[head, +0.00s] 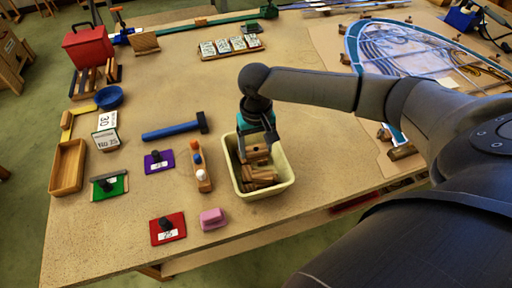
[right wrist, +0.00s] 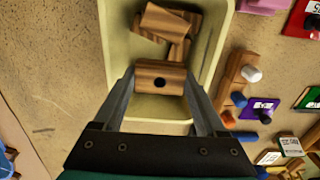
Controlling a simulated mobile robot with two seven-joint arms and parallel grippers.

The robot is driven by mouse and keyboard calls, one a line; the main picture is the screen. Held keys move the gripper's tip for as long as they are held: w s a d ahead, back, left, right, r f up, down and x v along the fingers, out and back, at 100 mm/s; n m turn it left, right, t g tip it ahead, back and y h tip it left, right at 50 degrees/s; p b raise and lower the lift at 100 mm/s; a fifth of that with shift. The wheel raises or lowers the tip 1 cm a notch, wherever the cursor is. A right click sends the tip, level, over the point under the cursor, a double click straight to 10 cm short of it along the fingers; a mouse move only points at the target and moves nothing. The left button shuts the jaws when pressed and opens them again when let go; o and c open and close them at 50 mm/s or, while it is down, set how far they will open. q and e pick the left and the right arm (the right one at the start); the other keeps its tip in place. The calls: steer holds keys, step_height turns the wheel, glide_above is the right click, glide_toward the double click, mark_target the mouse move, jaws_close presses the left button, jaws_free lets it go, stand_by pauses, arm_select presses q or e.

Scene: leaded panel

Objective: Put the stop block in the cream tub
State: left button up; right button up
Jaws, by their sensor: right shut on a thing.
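The cream tub (head: 284,178) stands near the front edge of the bench, and it also fills the upper middle of the right wrist view (right wrist: 118,40). My right gripper (head: 257,147) is over the tub, pointing down. It is shut on a brown wooden block with a dark round hole in its face, the stop block (right wrist: 160,78), which also shows in the head view (head: 257,155). The block is within the tub's outline; whether it touches the blocks below I cannot tell. Several similar wooden blocks (right wrist: 168,22) lie in the tub. My left gripper is not in view.
A wooden rack with small pegs (head: 203,180) stands close left of the tub, and a pink block (head: 213,218) lies at its front left. A blue-handled hammer (head: 172,131) lies further left. The leaded panel (head: 400,55) is at the back right.

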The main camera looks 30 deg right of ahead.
steer(key=shift+f+b, duration=1.5)
steer(key=shift+b, duration=0.15)
steer(key=shift+f, duration=0.7)
steer(key=o, duration=1.3)
